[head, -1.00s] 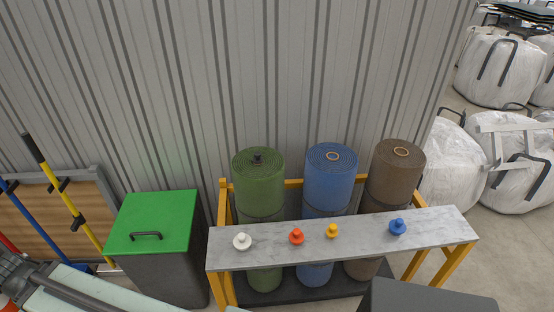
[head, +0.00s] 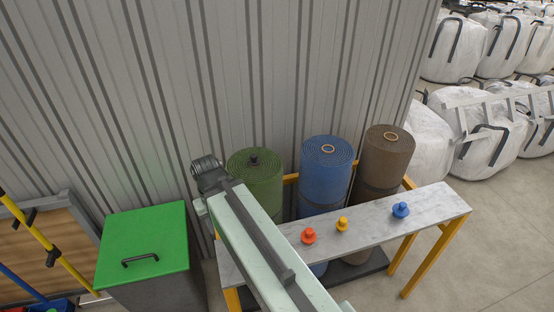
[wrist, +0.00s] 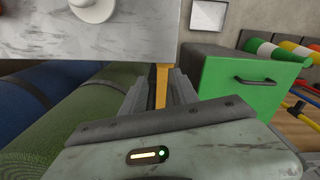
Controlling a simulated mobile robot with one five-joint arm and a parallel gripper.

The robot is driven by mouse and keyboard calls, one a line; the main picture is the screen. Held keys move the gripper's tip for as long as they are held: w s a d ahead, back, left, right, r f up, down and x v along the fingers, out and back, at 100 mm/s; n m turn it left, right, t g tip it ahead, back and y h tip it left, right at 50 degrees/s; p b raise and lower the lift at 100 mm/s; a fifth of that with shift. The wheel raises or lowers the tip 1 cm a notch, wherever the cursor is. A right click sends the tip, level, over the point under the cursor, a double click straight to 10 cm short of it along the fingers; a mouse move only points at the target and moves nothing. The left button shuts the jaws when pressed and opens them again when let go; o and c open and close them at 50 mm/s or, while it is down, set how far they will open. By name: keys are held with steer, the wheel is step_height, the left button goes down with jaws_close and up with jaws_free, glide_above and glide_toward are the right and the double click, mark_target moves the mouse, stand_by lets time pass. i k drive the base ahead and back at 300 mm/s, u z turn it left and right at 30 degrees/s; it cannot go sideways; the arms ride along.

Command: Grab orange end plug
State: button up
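The orange end plug (head: 308,236) stands on the grey shelf top (head: 442,207) in the head view, just right of my arm. A yellow plug (head: 342,225) and a blue plug (head: 401,210) stand further right. A white plug (wrist: 93,8) shows at the top of the wrist view, cut by the frame edge; my arm hides it in the head view. My gripper's pale housing with a dark bolted edge (wrist: 165,124) fills the bottom of the wrist view.
Green (head: 258,180), blue (head: 324,175) and brown (head: 388,165) turf rolls stand behind the shelf, against the corrugated wall. A green-lidded bin (head: 145,240) stands left; it shows right in the wrist view (wrist: 240,90). White bulk bags (head: 480,140) fill the right. Floor is open at lower right.

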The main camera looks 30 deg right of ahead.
mark_target(308, 237)
steer(key=u, duration=1.3)
steer(key=k, duration=1.6)
steer(key=u, duration=0.4)
steer(key=i, duration=1)
steer(key=u, duration=0.05)
